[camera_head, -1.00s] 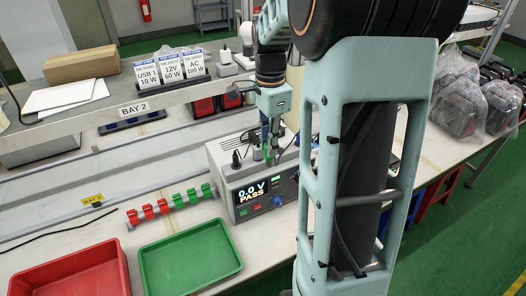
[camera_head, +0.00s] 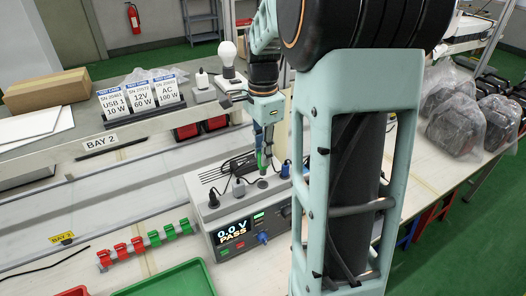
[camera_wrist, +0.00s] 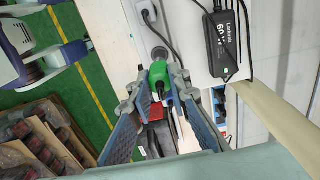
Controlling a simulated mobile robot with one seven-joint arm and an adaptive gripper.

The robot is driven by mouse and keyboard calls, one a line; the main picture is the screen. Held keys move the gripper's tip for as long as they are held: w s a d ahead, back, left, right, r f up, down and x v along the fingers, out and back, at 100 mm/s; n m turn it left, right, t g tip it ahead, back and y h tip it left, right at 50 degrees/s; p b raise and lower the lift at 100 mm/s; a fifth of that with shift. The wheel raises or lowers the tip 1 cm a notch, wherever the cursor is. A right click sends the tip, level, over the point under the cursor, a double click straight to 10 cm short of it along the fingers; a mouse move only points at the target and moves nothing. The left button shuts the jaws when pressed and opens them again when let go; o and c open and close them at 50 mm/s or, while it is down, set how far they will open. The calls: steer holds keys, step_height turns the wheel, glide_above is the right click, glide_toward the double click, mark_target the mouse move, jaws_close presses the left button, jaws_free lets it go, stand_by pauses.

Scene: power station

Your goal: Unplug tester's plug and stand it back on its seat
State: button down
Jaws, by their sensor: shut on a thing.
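The tester (camera_head: 268,217) is a grey box on the bench; its display (camera_head: 233,231) reads "0.0 V PASS". My gripper (camera_head: 264,150) points down over its top. It is shut on a green plug (camera_head: 261,162), which is upright; the plug also shows between the fingertips in the wrist view (camera_wrist: 159,72). A round grey fitting (camera_head: 262,184) on the tester's top lies just below the plug, and it shows past it in the wrist view (camera_wrist: 160,53). I cannot tell whether plug and fitting touch. A blue plug (camera_head: 286,169) stands close to the right.
Red and green clips (camera_head: 137,244) line the bench left of the tester. A green tray (camera_head: 170,280) lies in front. A shelf (camera_head: 60,145) stands behind.

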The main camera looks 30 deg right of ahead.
steer(key=shift+f+b, duration=2.45)
steer(key=shift+f, duration=0.85)
steer(key=c, duration=1.7)
jaws_free()
steer(key=shift+c, duration=0.2)
step_height(320, 180, up, 12)
steer(key=shift+w, duration=0.1)
